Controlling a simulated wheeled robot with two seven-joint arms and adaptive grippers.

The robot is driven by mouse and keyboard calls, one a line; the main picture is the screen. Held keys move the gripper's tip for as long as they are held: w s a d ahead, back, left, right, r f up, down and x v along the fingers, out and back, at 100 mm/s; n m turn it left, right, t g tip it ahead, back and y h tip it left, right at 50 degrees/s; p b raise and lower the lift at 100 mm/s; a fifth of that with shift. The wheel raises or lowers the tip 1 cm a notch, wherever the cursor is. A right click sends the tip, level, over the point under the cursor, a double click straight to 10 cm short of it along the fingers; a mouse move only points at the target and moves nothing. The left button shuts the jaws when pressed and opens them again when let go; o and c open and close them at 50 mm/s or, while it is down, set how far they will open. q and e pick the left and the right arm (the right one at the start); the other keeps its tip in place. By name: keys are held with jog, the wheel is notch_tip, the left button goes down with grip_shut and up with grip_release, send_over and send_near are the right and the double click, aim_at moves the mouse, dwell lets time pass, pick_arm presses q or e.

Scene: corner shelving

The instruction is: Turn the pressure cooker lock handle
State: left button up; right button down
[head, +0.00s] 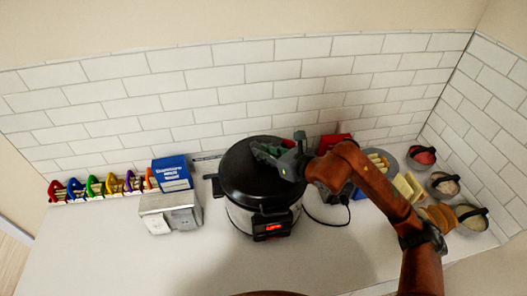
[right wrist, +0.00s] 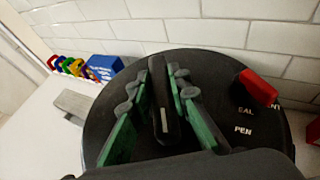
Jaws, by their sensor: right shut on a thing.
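The pressure cooker (head: 262,213) stands on the white counter against the tiled wall, with a black round lid (head: 238,176) and a lit red display on its front. In the right wrist view the lock handle (right wrist: 164,108) is a black bar with a light stripe on the lid (right wrist: 240,131). My right gripper (head: 262,152) is over the lid; its green-padded fingers (right wrist: 164,85) stand on both sides of the handle and are shut on it. In the head view the gripper hides the handle. A red valve piece (right wrist: 258,87) sits on the lid near printed labels. My left gripper is not in view.
A blue box (head: 172,173) and a grey metal container (head: 170,213) stand left of the cooker, with several coloured items (head: 95,188) further left. A red object (head: 334,142), a plate of food (head: 378,161) and bowls (head: 443,184) are at the right. The front counter is clear.

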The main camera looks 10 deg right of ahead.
jog(key=shift+f+n+g+y+b, duration=0.2)
jog(key=shift+n+g+y+b, duration=0.15)
jog(key=shift+b, duration=0.25)
jog(key=n+g+y+b, duration=0.4)
jog(key=n+g+b, duration=0.1)
jog(key=n+b, duration=0.1)
jog(key=shift+w+y+b, duration=0.1)
jog(key=shift+y+b, duration=0.25)
jog(key=shift+b, duration=0.1)
jog(key=n+g+y+b, duration=0.1)
jog(key=n+g+b, duration=0.1)
jog(key=n+g, duration=0.1)
jog(key=shift+r+g, duration=0.1)
jog(key=shift+g, duration=0.15)
pick_arm(q)
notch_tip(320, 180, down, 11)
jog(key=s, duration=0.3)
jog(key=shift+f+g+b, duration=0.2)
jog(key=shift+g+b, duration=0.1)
jog(key=shift+b, duration=0.15)
pick_arm(e)
jog(key=shift+n+g, duration=0.95)
jog(key=shift+g, duration=0.15)
jog(key=c, duration=1.8)
grip_release()
jog(key=shift+s+r, duration=0.1)
jog(key=shift+s, duration=0.1)
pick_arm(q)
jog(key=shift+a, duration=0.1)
